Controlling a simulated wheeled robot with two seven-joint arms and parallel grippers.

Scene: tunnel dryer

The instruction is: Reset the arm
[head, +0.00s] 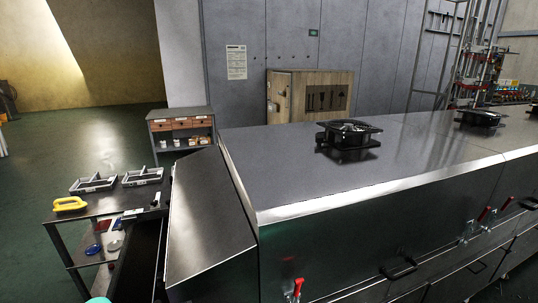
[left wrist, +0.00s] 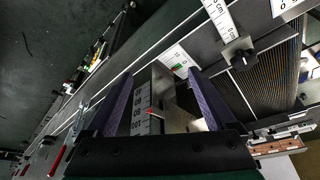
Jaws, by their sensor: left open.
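My left gripper (left wrist: 162,80) shows in the left wrist view. Its two dark purple fingers are apart, with a wide gap and nothing held between them. Behind the gap are a white measuring scale (left wrist: 142,108) with black numbers and a shiny metal surface. I cannot tell how far they are from the fingers. In the head view neither gripper shows.
The metal dryer housing (head: 330,170) fills the right of the head view, with a black fan unit (head: 347,134) on top and red-handled latches (head: 297,287) in front. A side table (head: 100,207) with grey trays stands left. Open floor (head: 75,150) lies beyond.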

